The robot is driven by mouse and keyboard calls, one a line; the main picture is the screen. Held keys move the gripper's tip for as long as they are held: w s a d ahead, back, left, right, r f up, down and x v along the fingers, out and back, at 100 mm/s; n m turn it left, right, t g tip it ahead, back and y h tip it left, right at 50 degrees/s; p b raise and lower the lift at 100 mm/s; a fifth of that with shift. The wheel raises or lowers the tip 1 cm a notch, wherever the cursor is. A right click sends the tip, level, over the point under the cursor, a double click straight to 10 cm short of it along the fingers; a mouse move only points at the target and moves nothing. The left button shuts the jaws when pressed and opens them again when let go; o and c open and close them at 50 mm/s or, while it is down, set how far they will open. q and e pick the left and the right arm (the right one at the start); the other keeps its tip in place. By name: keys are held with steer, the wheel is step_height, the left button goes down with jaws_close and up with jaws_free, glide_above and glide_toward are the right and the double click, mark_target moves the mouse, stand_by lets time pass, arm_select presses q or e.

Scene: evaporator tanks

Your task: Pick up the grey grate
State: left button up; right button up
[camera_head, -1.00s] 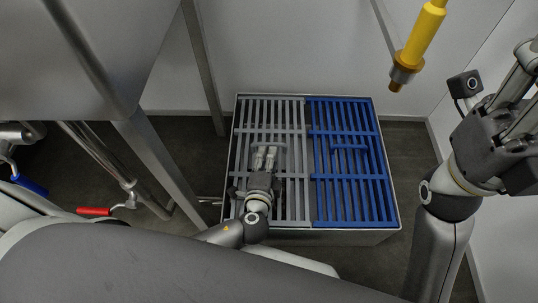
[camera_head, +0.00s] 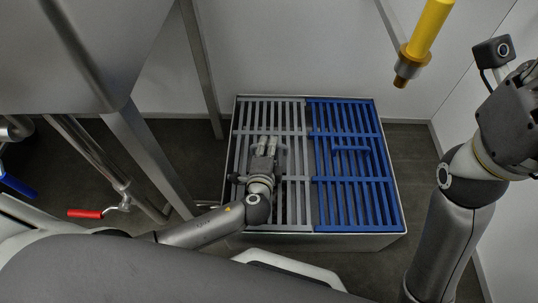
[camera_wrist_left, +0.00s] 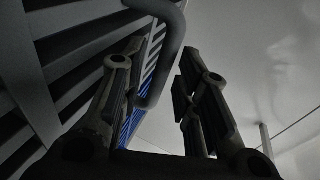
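The grey grate (camera_head: 294,125) is the left of two slatted covers on a metal box, lying flat next to a blue grate (camera_head: 345,190). My left gripper (camera_head: 265,146) is over the middle of the grey grate and hides its handle in the head view. In the left wrist view the grey bar handle (camera_wrist_left: 173,40) rises from the slats and curves down between the two spread fingers, closer to the left one. The left gripper is open. My right gripper (camera_head: 528,76) is at the right edge, partly cut off; its fingers are not clear.
A yellow cylinder with a brown metal end (camera_head: 422,38) hangs above the back right. A metal leg (camera_head: 148,160) and a red-handled valve (camera_head: 88,213) stand left of the box (camera_head: 330,239). The floor right of it is clear.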

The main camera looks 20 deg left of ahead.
arm_select(q)
jaws_close()
stand_by(0.4)
steer(key=shift+d+r, duration=0.1)
